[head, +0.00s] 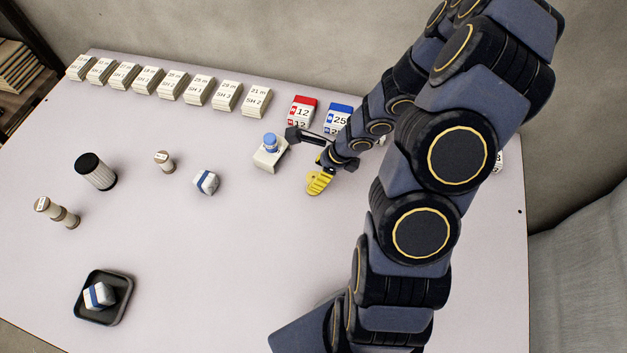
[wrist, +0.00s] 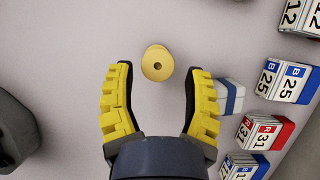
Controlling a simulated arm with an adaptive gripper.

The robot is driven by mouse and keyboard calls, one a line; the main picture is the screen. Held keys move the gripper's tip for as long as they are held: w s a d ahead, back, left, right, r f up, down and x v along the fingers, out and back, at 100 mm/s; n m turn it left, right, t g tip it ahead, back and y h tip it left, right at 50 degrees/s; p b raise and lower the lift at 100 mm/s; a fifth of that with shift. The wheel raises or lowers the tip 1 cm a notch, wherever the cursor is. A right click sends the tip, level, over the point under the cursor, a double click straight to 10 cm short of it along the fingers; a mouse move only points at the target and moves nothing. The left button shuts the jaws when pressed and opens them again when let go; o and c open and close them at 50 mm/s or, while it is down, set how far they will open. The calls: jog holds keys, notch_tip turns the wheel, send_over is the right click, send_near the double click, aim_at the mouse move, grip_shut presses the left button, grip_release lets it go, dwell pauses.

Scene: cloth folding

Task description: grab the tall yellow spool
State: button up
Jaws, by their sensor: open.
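My gripper is open and holds nothing. The spool's height is hard to judge from above.
A blue-striped white block (wrist: 230,96) is close to the right finger. The front middle of the table (head: 220,270) is clear.

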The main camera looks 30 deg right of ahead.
jog(key=shift+s+x, duration=0.2)
jog(key=shift+x, duration=2.4)
grip_shut()
